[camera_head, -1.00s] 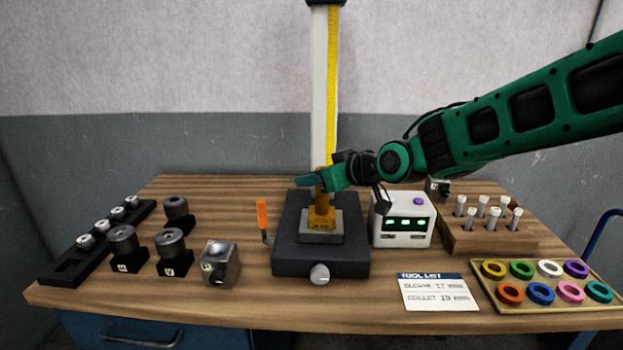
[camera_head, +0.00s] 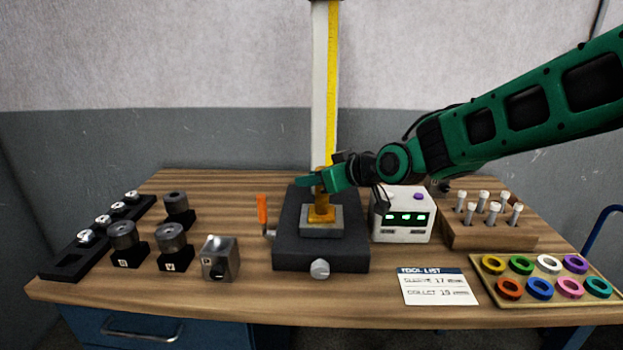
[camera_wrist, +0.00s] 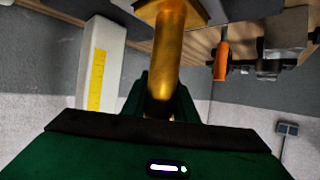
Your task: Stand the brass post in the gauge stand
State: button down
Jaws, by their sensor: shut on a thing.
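The brass post (camera_head: 321,208) is upright, with its wide square foot at the grey plate (camera_head: 321,231) on the gauge stand's black base (camera_head: 290,250). I cannot tell whether the foot is fully seated. My gripper (camera_head: 319,182) is shut on the upper part of the post, reaching in from the right. In the wrist view the post (camera_wrist: 168,55) runs between my fingers (camera_wrist: 160,100) to its foot at the top edge. My fingers hide the post's top in the head view.
The stand's tall column (camera_head: 320,90) with a yellow scale rises close behind my gripper. An orange-handled tool (camera_head: 262,210) is left of the base, and a white display box (camera_head: 403,214) is right of it. A pin rack (camera_head: 485,232) and ring tray (camera_head: 485,284) lie farther right.

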jog(key=shift+r, duration=0.15)
jog(key=c, duration=1.3)
grip_release()
jog(key=shift+c, duration=0.2)
jog(key=shift+f, duration=0.25)
jog(key=v, duration=1)
jog(key=shift+s+d+r, duration=0.2)
jog(key=shift+r, duration=0.1)
jog(key=s+d+f+m+g+h, duration=0.1)
jog(key=s+d+f+m+h, duration=0.15)
jog(key=d, duration=0.55)
jog(key=s+d+f+m+g+h, duration=0.1)
jog(key=s+d+f+m+h, duration=0.2)
jog(key=d, duration=0.4)
jog(key=s+d+f+m+g+h, duration=0.1)
jog(key=s+d+f+h, duration=0.15)
jog(key=d+f, duration=0.4)
jog(key=s+d+f+m+g, duration=0.1)
jog(key=s+d, duration=0.3)
jog(key=s, duration=0.4)
jog(key=s+d+f+m+g, duration=0.1)
jog(key=s+d+m+g, duration=0.2)
jog(key=s, duration=0.5)
jog(key=s+d+f+m+g, duration=0.1)
jog(key=s+d+m+g, duration=0.1)
jog(key=s+d+m, duration=0.2)
jog(key=s+d, duration=0.2)
jog(key=s, duration=0.1)
jog(key=shift+s+d+g+h, duration=0.3)
jog(key=shift+s+d, duration=0.1)
